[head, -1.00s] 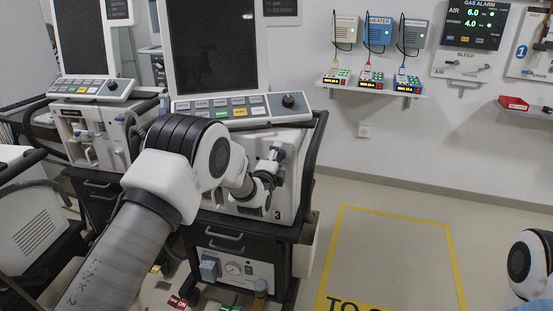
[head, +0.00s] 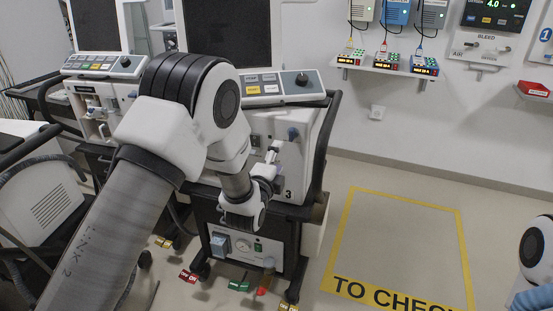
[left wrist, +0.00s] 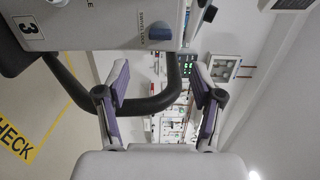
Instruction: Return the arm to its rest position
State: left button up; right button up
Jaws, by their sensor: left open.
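My left arm reaches in from the left in the head view, across the front of a white ventilator (head: 296,165) marked 3. My left gripper (head: 270,157) is small and partly hidden by the wrist there, in front of the ventilator's side near its blue knob (head: 292,134). In the left wrist view the two fingers of the gripper (left wrist: 160,105) stand wide apart with nothing held between them. The ventilator (left wrist: 95,18) and its black handle bar (left wrist: 150,105) lie beyond the fingers; contact cannot be told. My right gripper is out of view; only part of my right arm shows.
A second ventilator (head: 88,105) stands to the left. A wall shelf (head: 385,68) holds several small devices. A yellow-outlined floor area (head: 400,235) to the right is clear.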

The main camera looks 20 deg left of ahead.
pick_arm(q)
jog(key=s+a+f+n+g+p, duration=0.25)
jog(key=s+f+g+p, duration=0.45)
jog(key=s+f, duration=1)
jog(key=s+f+n+g, duration=0.2)
jog(key=s+n, duration=0.3)
jog(key=s, duration=0.4)
jog(key=s+f+n+g+p, duration=0.1)
jog(key=s+f+n+g, duration=0.2)
jog(key=s, duration=0.6)
jog(key=s+d+f+n+g+p, duration=0.1)
jog(key=s+f+n+g, duration=0.1)
jog(key=s+n+g, duration=0.4)
jog(key=s+n, duration=0.1)
jog(key=s, duration=0.2)
jog(key=shift+f+n+h, duration=0.2)
jog(key=shift+n+h, duration=0.15)
jog(key=shift+h, duration=0.05)
jog(key=shift+w, duration=0.1)
